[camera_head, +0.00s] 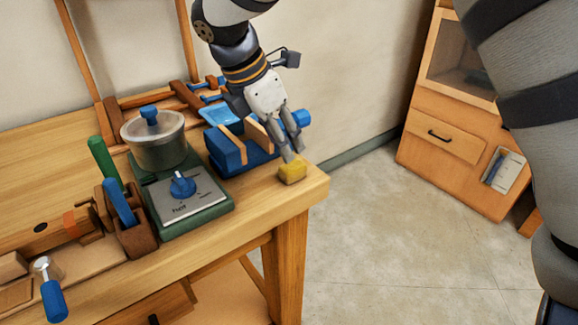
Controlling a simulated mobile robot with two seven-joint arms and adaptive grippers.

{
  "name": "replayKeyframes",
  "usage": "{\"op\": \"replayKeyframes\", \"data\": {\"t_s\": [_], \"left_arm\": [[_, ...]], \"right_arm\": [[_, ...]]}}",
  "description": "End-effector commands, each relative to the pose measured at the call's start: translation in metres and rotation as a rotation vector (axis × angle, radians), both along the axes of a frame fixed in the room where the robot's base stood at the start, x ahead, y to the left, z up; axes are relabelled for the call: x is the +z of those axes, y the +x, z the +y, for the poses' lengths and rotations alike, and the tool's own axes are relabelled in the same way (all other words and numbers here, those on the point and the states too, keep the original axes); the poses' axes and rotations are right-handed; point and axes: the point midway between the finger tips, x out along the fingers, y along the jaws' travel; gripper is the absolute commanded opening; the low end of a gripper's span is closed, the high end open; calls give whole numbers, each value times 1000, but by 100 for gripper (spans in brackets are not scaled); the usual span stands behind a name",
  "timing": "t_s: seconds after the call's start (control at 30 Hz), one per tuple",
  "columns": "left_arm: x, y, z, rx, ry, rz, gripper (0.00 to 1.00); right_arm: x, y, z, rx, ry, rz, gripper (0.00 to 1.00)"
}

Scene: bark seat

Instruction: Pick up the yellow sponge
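The yellow sponge (292,172) is a small block at the right front corner of the wooden workbench top.
The workbench (255,208) ends just right of the sponge. A blue vise-like block (228,150) stands close behind-left. A wooden cabinet (440,150) stands at right, across open floor.

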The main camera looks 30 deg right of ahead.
Motion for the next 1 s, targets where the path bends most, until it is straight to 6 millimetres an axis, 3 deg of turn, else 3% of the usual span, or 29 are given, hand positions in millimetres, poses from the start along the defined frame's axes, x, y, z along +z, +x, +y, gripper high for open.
{"op": "replayKeyframes", "data": {"t_s": [0.4,0.63,0.67,0.8,1.0], "left_arm": [[-1,0,0,0,0,0,40],[-1,0,0,0,0,-1,40],[-1,0,0,0,0,-1,40],[-1,0,0,0,0,-1,40],[-1,0,0,0,0,0,40]], "right_arm": [[-63,-2,-20,-1,0,1,38],[-65,-1,-21,0,0,-3,38],[-65,-1,-21,0,0,-2,36],[-65,-1,-21,-1,0,-3,9],[-65,-1,-21,-1,0,-3,9]]}}
